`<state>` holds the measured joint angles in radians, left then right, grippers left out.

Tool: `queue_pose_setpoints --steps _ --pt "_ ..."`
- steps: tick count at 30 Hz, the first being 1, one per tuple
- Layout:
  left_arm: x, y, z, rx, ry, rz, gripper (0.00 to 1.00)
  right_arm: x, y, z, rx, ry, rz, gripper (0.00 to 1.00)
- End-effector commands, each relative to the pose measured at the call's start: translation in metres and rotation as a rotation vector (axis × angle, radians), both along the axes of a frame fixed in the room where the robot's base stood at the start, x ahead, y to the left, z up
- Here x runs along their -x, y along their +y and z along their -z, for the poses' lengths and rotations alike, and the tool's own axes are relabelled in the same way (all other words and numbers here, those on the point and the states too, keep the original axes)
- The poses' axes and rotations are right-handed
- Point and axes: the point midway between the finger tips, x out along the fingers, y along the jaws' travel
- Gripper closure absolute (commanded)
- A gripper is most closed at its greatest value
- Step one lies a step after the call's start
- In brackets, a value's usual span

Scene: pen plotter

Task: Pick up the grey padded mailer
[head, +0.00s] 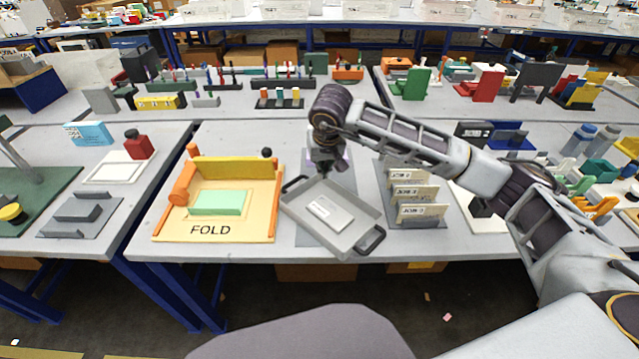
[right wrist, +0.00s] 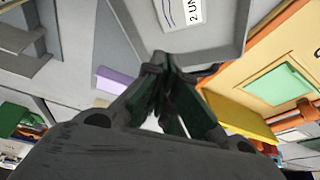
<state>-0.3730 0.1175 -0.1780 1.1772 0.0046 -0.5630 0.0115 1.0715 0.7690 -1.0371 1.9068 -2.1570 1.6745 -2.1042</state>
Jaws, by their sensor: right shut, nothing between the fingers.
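The grey padded mailer (head: 336,217) appears to be the light grey flat packet with a white label. It lies in a grey tray (head: 352,246) with dark handles, near the front edge of the table. In the right wrist view, part of the packet (right wrist: 177,14) and its label show at the top, cut off by the frame. My right gripper (head: 323,171) points down at the tray's far edge, behind the packet and apart from it. Its fingers are together and empty, also in the right wrist view (right wrist: 160,66). My left gripper is not in view.
A yellow FOLD board (head: 167,225) with a green sheet (head: 217,203) stands left of the tray. A rack of JOB cards (head: 418,192) stands to the right. A purple item (right wrist: 118,80) lies behind the tray.

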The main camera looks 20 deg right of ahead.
Motion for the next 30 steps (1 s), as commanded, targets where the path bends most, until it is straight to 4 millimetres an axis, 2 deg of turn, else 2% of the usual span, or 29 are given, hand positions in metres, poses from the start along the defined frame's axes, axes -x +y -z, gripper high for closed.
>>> queue_pose_setpoints --steps 11,30 --pt "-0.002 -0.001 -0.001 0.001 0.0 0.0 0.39 -0.004 0.0 0.013 -0.001 0.002 0.001 1.0" --pt "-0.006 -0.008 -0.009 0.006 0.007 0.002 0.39 -0.029 -0.002 0.084 -0.001 0.002 0.001 1.0"
